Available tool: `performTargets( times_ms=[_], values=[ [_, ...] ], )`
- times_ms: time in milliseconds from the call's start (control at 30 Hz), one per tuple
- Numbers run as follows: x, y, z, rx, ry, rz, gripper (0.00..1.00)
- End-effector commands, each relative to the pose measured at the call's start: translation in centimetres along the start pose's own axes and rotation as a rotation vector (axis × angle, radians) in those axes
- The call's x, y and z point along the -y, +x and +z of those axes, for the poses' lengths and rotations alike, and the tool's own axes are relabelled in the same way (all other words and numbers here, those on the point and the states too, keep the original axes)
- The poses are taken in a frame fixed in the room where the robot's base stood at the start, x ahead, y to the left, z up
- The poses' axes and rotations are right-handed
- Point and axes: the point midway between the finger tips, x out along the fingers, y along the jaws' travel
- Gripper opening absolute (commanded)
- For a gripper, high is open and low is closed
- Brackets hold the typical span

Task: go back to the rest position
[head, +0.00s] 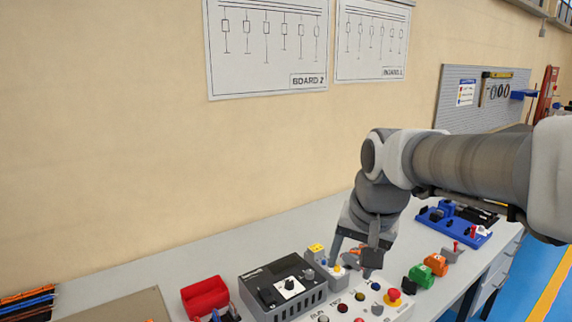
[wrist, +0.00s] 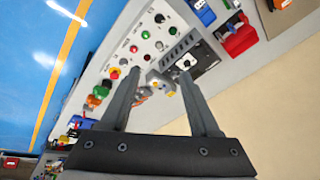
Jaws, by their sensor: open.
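My gripper (head: 360,254) is low over the bench, just behind the white button panel (head: 398,311). In the wrist view my gripper (wrist: 158,76) shows two long fingers spread apart. A small grey device with yellow parts (wrist: 161,84) shows between the fingertips. I cannot tell whether the fingers touch it. In the head view the arm reaches in from the right and hides part of the bench behind the gripper.
A dark grey box with a dial (head: 283,284) and a red bin (head: 205,297) stand left of the gripper. Green (head: 436,264) and orange (head: 421,275) blocks and a blue tray (head: 455,224) lie to the right. The wall (head: 120,120) runs behind the bench; air above is free.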

Motion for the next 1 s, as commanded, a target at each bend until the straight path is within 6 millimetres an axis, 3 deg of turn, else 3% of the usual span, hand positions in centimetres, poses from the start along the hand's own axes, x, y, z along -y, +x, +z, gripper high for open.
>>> performTargets(
  times_ms=[200, 500, 700, 1000],
  values=[
    [-3.5, -2.6, 5.3, -0.068, -0.141, -0.023, 0.62],
    [-6.8, -3.2, 11.2, -0.154, -0.315, 0.019, 0.62],
    [-7.5, -2.9, 12.5, -0.170, -0.355, 0.038, 0.62],
    [-7.5, -2.9, 12.6, -0.170, -0.357, 0.039, 0.62]
  ],
)
